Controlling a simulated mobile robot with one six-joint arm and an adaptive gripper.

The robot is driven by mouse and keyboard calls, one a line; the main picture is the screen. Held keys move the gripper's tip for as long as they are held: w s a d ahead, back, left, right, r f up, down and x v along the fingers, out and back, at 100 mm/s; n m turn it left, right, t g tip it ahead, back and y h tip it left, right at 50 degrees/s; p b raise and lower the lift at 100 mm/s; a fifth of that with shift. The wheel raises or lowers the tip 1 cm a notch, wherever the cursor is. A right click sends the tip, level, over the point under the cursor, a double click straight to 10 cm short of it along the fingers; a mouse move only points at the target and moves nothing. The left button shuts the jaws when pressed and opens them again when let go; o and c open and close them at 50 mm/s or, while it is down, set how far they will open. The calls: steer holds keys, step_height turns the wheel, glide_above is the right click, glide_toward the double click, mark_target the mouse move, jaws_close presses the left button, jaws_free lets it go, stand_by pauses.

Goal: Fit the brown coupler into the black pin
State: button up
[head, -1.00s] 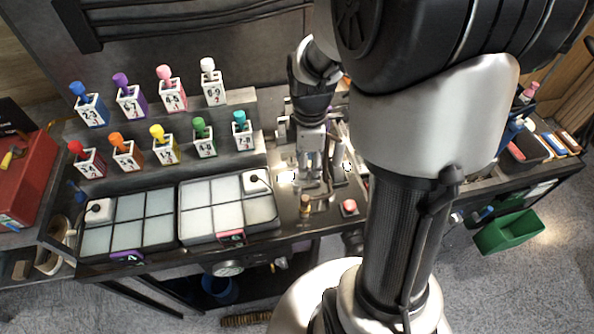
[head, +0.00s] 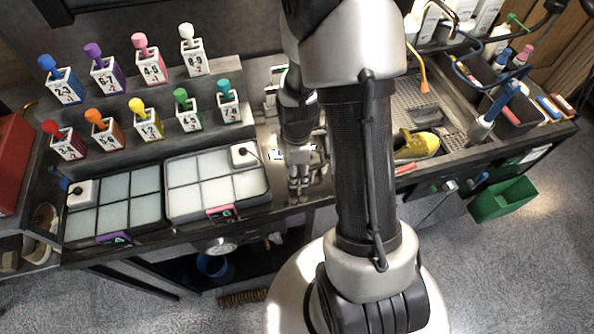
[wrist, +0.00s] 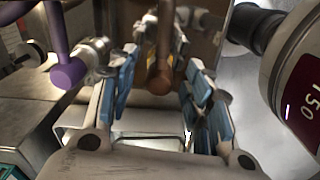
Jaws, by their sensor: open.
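The brown coupler (wrist: 160,78) shows in the wrist view as a brown rod with a rounded end. It stands between the two blue-padded fingers of my gripper (wrist: 157,58), with a gap visible on each side. My gripper is open. In the head view my gripper (head: 298,184) points down at the front edge of the bench, right of the white tray, and hides the coupler there. I cannot make out the black pin for certain in either view.
A purple knobbed piece (wrist: 68,70) is close left of my fingers in the wrist view. A white cylinder marked 150 (wrist: 296,85) is close on the right.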

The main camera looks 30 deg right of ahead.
steer(key=shift+f, duration=0.15)
jaws_close()
stand_by(0.9)
steer(key=shift+r+p, duration=1.9)
steer(key=shift+r, duration=0.6)
step_height(320, 180, up, 6)
steer(key=p, duration=0.4)
